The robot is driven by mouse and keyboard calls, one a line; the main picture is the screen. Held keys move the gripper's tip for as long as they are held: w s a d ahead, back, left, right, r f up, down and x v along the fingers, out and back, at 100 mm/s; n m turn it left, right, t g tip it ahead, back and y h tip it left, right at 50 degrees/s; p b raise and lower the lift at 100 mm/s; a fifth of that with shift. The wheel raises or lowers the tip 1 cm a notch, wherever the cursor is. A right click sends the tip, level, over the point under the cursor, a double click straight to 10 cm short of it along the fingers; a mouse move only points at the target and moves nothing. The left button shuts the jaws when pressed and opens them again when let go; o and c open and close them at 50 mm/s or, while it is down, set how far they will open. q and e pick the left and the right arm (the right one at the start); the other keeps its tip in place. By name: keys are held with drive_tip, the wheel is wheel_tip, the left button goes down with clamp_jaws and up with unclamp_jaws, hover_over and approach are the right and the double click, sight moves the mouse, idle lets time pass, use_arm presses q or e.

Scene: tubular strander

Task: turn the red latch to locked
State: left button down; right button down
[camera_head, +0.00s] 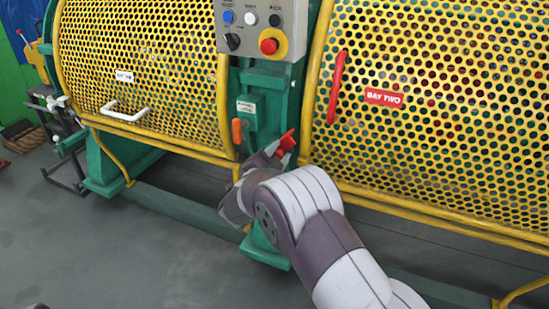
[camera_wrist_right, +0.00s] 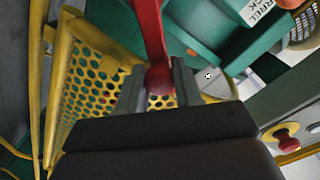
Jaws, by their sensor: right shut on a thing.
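The red latch (camera_head: 289,139) sits on the green post between the two yellow mesh guards and points up and to the right in the head view. My right gripper (camera_head: 274,150) is at it, partly hidden behind my own wrist. In the right wrist view, the red latch (camera_wrist_right: 150,35) runs down from the top and its rounded end lies between the two fingers of my right gripper (camera_wrist_right: 158,84). The fingers are shut on that end.
An orange handle (camera_head: 237,131) stands just left, under a small white label (camera_head: 246,107). A control box (camera_head: 262,25) with a red button is above. The right guard (camera_head: 430,140) carries a red handle (camera_head: 336,88); the left guard has a white one (camera_head: 125,115). Grey floor (camera_head: 130,260) is open at lower left.

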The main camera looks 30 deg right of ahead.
drive_tip(key=shift+s+d+f+m+b, duration=0.25)
drive_tip(key=shift+f+m+b, duration=0.65)
drive_tip(key=shift+m+b, duration=0.7)
drive_tip(key=shift+s+d+f+m+b, duration=0.25)
drive_tip(key=shift+f+m+b, duration=0.65)
drive_tip(key=shift+m+b, duration=0.7)
drive_tip(key=shift+s+d+f+m+b, duration=0.15)
drive_tip(key=shift+s+f+m+b, duration=0.2)
drive_tip(key=shift+f+m+b, duration=0.9)
drive_tip(key=shift+r+b, duration=0.35)
drive_tip(key=shift+b, duration=0.15)
drive_tip(key=c, duration=0.8)
unclamp_jaws()
drive_tip(key=shift+c, duration=0.2)
